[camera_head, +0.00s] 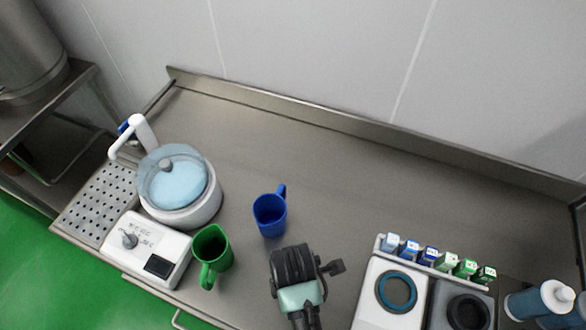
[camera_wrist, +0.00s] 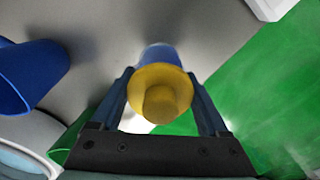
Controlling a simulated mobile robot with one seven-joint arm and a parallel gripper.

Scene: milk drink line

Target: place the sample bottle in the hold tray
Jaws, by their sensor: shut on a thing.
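The sample bottle shows in the wrist view as a round yellow cap (camera_wrist: 160,98) with a blue body beyond it. My gripper (camera_wrist: 163,103) has a finger on each side of the bottle and is shut on it. In the head view my wrist is above the front of the steel counter, right of the blue mug, and hides the bottle and fingers. At the right of the counter are a white tray with a blue ring (camera_head: 397,292) and a grey tray with a dark round seat (camera_head: 467,312). I cannot tell which is the hold tray.
A blue mug (camera_head: 270,215) and a green mug (camera_head: 211,250) stand left of my wrist. A lidded pot (camera_head: 180,190) and a control box (camera_head: 146,249) are farther left. Several small cartons (camera_head: 428,255) line the trays' back edge. Blue bottles (camera_head: 541,302) are far right. The counter's back middle is clear.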

